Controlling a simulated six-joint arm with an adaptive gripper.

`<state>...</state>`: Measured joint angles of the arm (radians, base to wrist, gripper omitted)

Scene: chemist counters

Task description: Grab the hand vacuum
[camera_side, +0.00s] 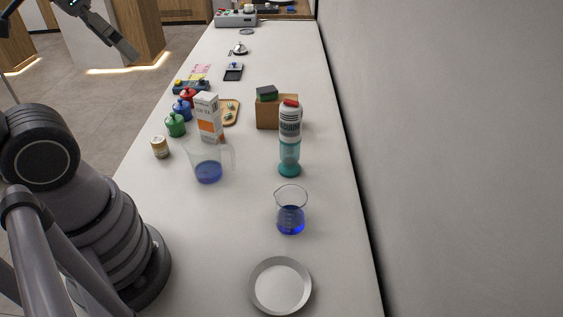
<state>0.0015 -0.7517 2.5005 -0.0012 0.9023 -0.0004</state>
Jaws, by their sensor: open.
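No object is plainly recognisable as a hand vacuum. The likeliest match is an upright white and teal item (290,150) right of the counter's middle. It has a red top, a printed white upper part and a see-through teal lower part. I cannot tell whether this is one thing or a bottle behind a teal container. My gripper (127,49) shows at the top left, over the floor beyond the counter's left edge, tilted down to the right. It is open, holds nothing visible, and is well apart from the item. Its fingers are small and hard to make out.
A beaker (290,219) and a jug (208,171) of blue liquid stand nearby. A brown box (276,112) is behind the item, a carton (208,118) to its left. A grey plate (280,286) lies in front. The wall (450,150) borders the counter's right edge.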

